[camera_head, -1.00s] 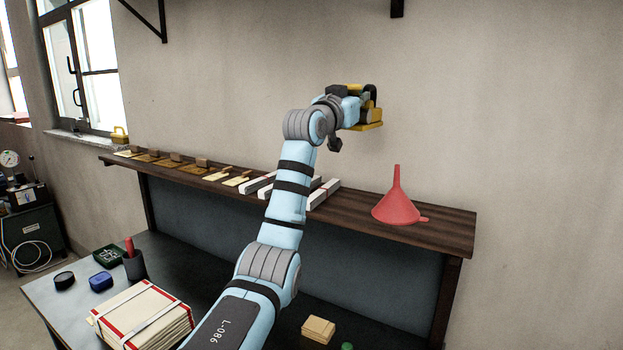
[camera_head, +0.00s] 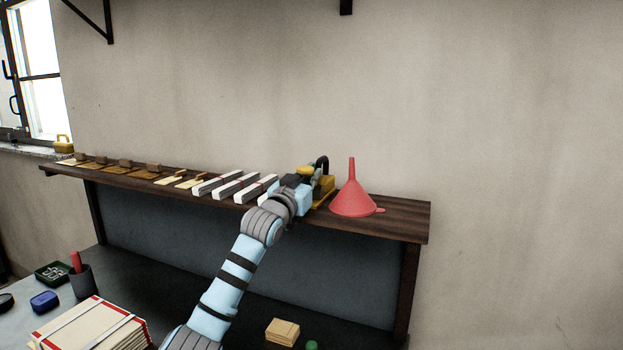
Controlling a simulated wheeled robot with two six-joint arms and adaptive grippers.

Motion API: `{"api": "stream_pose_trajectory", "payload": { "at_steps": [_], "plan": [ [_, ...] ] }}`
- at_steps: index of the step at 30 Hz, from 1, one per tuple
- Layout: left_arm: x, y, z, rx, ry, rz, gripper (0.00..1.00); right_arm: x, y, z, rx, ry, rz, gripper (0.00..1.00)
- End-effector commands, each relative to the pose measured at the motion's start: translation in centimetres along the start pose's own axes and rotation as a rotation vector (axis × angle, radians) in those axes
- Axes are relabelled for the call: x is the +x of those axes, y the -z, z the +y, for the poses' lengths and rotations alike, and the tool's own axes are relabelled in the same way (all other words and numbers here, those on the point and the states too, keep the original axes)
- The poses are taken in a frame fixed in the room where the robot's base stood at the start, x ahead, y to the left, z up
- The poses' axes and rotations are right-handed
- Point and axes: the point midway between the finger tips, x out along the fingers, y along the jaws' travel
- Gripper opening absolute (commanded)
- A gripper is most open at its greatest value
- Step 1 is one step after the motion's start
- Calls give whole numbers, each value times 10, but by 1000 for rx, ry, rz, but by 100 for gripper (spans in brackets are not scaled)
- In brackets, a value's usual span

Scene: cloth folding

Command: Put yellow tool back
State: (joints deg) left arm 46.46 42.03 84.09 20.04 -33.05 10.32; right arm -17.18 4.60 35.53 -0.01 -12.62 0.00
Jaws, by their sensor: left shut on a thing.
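The yellow tool (camera_head: 323,188), with a black curved handle, is at the shelf (camera_head: 405,216), just left of the red funnel (camera_head: 351,198). My left gripper (camera_head: 305,183) is shut on it; the fingers are largely hidden behind the wrist and the tool. The tool is upright and its base is at the height of the shelf top; I cannot tell whether it rests on the wood. My right gripper is not in view.
White boxes (camera_head: 228,187) lie on the shelf left of my gripper, with several small scrapers further left. The bench below holds a stack of papers (camera_head: 90,325), a dark cup (camera_head: 82,283) and a wooden block (camera_head: 283,331). The shelf's right end is clear.

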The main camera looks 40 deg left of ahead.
Motion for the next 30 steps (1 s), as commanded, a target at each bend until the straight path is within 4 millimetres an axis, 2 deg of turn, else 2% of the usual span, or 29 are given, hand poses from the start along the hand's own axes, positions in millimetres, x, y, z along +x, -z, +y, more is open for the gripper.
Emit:
{"api": "stream_pose_trajectory", "payload": {
  "at_steps": [3,4,6,8,19,23,30],
  "plan": [
    [0,2,0,1,0,2,0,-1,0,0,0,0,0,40],
    [0,-1,0,0,1,-5,10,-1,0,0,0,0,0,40],
    [0,0,0,0,1,-5,21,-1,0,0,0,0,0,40],
    [0,0,0,0,1,-4,27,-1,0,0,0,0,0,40],
    [-4,-1,-1,0,1,-4,27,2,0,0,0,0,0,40],
    [-21,-2,-2,5,1,-3,27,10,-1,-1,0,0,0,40],
    [-75,-6,-2,11,2,-3,27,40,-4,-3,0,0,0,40]
  ]
}}
